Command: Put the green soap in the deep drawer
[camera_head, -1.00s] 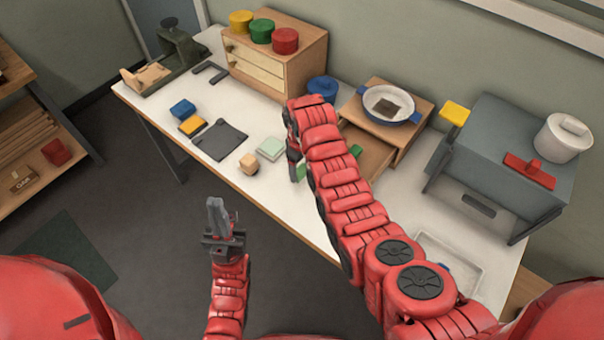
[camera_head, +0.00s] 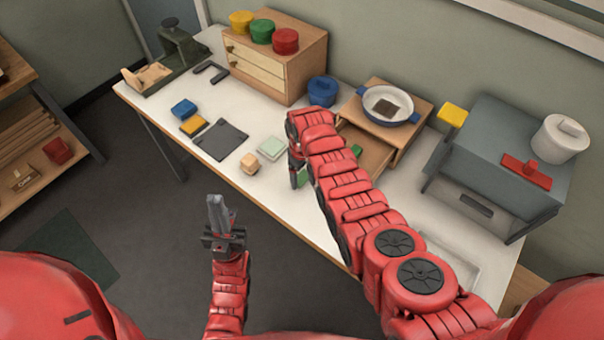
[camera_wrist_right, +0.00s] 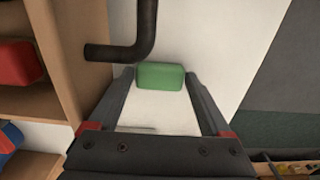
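The green soap (camera_wrist_right: 161,76) is a small green block on the white table, seen between my right fingertips in the right wrist view. It partly shows in the head view (camera_head: 302,179). My right gripper (camera_wrist_right: 161,82) has its fingers apart on either side of the soap, with little or no visible gap; contact is unclear. My right arm covers much of this spot in the head view. An open wooden drawer (camera_head: 368,153) is right of this gripper, partly hidden by my arm. My left gripper (camera_head: 218,212) is away from the table; its fingers look close together, with nothing visible in them.
A dark bent handle (camera_wrist_right: 138,42) stands close beside the soap in the wrist view, with a red object (camera_wrist_right: 18,63) in a wooden compartment left of it.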

